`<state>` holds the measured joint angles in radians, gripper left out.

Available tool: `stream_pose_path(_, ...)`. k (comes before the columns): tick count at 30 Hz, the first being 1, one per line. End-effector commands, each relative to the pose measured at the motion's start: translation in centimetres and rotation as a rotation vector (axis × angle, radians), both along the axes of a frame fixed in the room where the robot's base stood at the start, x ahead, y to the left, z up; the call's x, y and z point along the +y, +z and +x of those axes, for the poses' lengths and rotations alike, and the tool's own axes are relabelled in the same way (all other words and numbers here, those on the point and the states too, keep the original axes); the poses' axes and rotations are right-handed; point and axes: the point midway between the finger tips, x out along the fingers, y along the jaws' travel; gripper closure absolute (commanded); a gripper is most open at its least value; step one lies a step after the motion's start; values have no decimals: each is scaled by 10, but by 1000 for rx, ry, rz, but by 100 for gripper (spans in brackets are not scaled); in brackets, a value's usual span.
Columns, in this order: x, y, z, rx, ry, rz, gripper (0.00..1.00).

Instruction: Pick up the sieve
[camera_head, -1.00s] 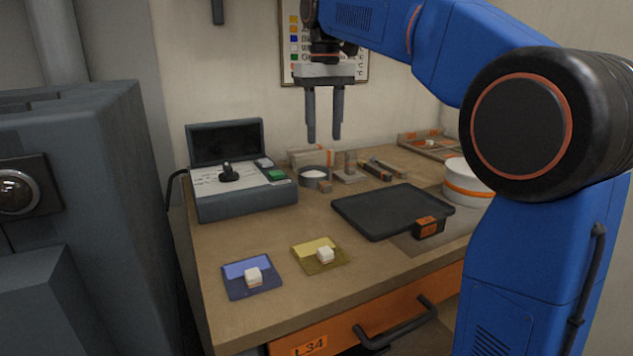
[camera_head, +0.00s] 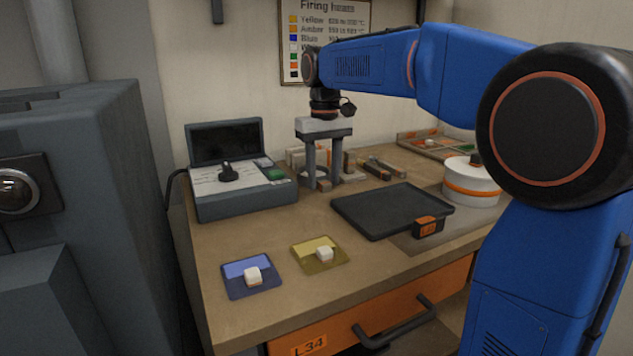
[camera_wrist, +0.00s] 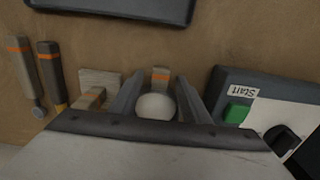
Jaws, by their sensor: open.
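The sieve (camera_head: 323,186) is a small round grey pan with a short block handle, standing on the bench right of the control box. My gripper (camera_head: 323,178) is open and lowered over it, fingers pointing down, and hides much of it.
The control box (camera_head: 240,203) with its green button stands close on the left. Wooden blocks and tools (camera_head: 378,168) lie on the right. A black tray (camera_head: 385,210), a white round pot (camera_head: 470,187) and blue (camera_head: 240,290) and yellow (camera_head: 305,248) tiles share the bench.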

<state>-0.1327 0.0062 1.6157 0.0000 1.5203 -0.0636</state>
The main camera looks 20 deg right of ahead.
Motion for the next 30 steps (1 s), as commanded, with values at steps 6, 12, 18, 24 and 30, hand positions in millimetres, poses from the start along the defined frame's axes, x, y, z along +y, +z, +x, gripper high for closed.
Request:
stream_pose_path(6,0,-4,0,-1,0,0,58)
stream_pose_path(12,0,-4,0,-1,0,0,86)
stream_pose_path(18,0,-3,0,-1,0,0,100)
stream_pose_path(24,0,0,0,-1,0,0,100)
stream_pose_path(30,0,26,1,-5,0,1,100)
